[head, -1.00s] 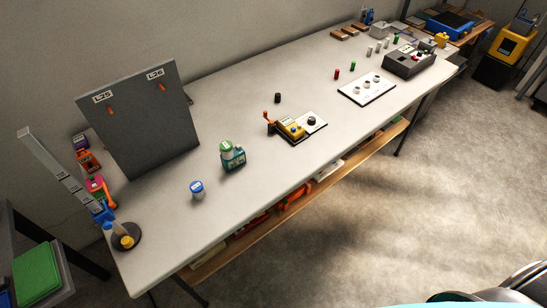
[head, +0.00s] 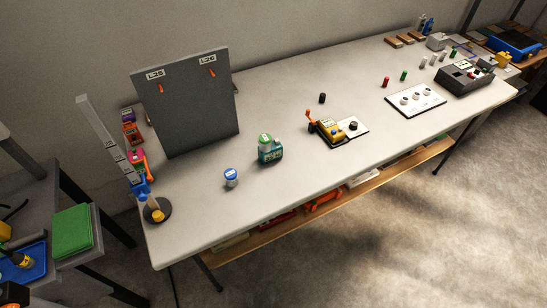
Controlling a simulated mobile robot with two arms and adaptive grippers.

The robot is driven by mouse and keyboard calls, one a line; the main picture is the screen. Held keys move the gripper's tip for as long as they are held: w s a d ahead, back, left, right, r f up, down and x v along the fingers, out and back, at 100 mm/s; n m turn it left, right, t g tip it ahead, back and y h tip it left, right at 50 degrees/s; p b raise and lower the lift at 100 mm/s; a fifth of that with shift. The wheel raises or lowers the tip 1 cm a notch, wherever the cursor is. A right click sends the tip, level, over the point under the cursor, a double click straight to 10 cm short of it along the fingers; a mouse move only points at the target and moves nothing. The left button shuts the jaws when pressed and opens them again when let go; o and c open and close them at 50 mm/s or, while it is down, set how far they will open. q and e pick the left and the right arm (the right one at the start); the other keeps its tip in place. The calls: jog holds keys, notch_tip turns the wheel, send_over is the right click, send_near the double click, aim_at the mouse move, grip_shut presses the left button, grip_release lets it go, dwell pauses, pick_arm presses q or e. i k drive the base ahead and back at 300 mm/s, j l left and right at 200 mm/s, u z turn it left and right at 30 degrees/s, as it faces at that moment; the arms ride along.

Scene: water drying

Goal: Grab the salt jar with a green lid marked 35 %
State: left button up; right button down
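A small jar with a green lid (head: 265,140) stands on the light worktable, left of its middle. It is right beside a teal container (head: 271,154); whether the two touch I cannot tell. The marking on the lid is too small to read. A second small jar with a blue lid (head: 231,177) stands nearer the table's front edge, to the left. Neither of my grippers shows in the head view.
A grey upright board (head: 195,110) stands behind the jars. A tall grey stand with a round base (head: 163,212) is at the table's left end. A yellow device (head: 330,131) sits to the right. The table's front middle (head: 300,185) is clear.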

aim_at(264, 141)
jog(key=k+j+u, duration=0.45)
jog(key=j+u, duration=0.25)
jog(key=j, duration=0.2)
